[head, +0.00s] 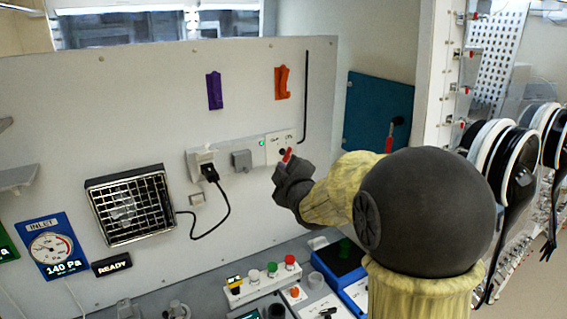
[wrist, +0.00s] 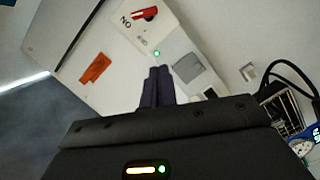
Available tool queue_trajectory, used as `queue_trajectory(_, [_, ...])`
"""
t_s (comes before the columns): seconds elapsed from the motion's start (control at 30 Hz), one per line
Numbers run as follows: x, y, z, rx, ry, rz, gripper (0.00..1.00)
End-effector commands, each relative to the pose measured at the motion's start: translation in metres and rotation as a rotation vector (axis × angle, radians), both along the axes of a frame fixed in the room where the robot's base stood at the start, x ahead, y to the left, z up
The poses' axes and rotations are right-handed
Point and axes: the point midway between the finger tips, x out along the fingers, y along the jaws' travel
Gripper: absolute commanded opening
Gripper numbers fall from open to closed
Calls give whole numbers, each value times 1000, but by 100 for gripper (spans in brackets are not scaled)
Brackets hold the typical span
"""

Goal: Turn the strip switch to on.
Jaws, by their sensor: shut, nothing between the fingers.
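The strip switch (head: 287,155) has a red lever on the right end of a pale strip (head: 225,153) on the upright panel. In the wrist view the red lever (wrist: 145,13) lies at the top edge, beside an upside-down ON label. I cannot tell its setting. A green lamp (head: 262,143) on the strip is lit. It also shows in the wrist view (wrist: 156,53). My gripper (head: 281,170) is just below the lever in the head view and hides part of the switch area. In the wrist view its dark fingers (wrist: 158,72) are together, empty, and apart from the lever.
A black plug (head: 209,172) with a hanging cord and a grey socket cover (head: 241,160) sit left of the switch. Orange (head: 282,82) and purple (head: 214,90) holders are above. A console with coloured buttons (head: 271,268) is below. Another red handle (head: 389,137) is at right.

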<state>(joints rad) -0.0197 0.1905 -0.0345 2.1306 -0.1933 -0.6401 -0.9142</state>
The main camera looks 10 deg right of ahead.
Motion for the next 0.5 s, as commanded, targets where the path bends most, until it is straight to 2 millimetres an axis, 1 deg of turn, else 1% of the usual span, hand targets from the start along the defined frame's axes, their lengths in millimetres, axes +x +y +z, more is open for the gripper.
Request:
queue_trajectory(0.17, [4,0,0,2,2,0,0])
queue_trajectory(0.27, [11,1,0,2,3,0,0])
queue_trajectory(0.5, [40,5,-2,3,4,2,0])
